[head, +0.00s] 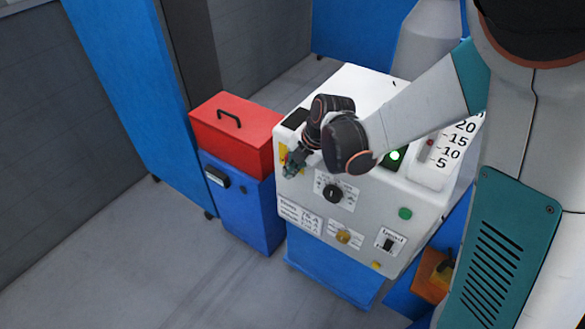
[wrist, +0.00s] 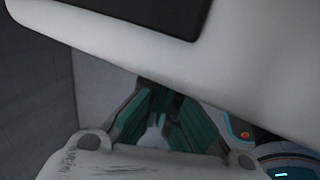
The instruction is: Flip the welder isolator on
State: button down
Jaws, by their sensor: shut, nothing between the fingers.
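The white welder cabinet (head: 285,197) stands right of centre in the head view, its front panel facing left and down. My gripper (head: 289,171) is shut and empty at the upper left of that panel, close to a yellow and red fitting (head: 283,154) that it partly covers. I cannot tell whether they touch. A labelled switch (head: 388,243) sits at the panel's lower right. Which control is the isolator cannot be read. In the wrist view my gripper's green fingers (wrist: 158,122) show beneath the white casing (wrist: 240,60); no switch is visible there.
The panel also carries a black rotary knob (head: 333,193), a yellow knob (head: 343,237) and a green button (head: 405,213). A red toolbox (head: 232,138) on a blue cabinet (head: 240,205) stands close on the left. An orange item (head: 432,275) is low right. Floor in front is clear.

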jog(key=v, duration=1.2)
jog(key=shift+s+f, duration=0.1)
jog(key=shift+f, duration=0.05)
jog(key=s+d+r+m+t+h, duration=0.1)
jog(key=s+d+m, duration=0.5)
jog(key=m, duration=0.8)
jog(key=s+d+r+m+t+h, duration=0.2)
jog(key=s+d+m, duration=0.4)
jog(key=s+m, duration=0.4)
jog(key=shift+s+r+m+t+h, duration=0.35)
jog(key=shift+r+m+t, duration=0.35)
jog(key=shift+r+m, duration=1.1)
jog(key=shift+f+m, duration=0.4)
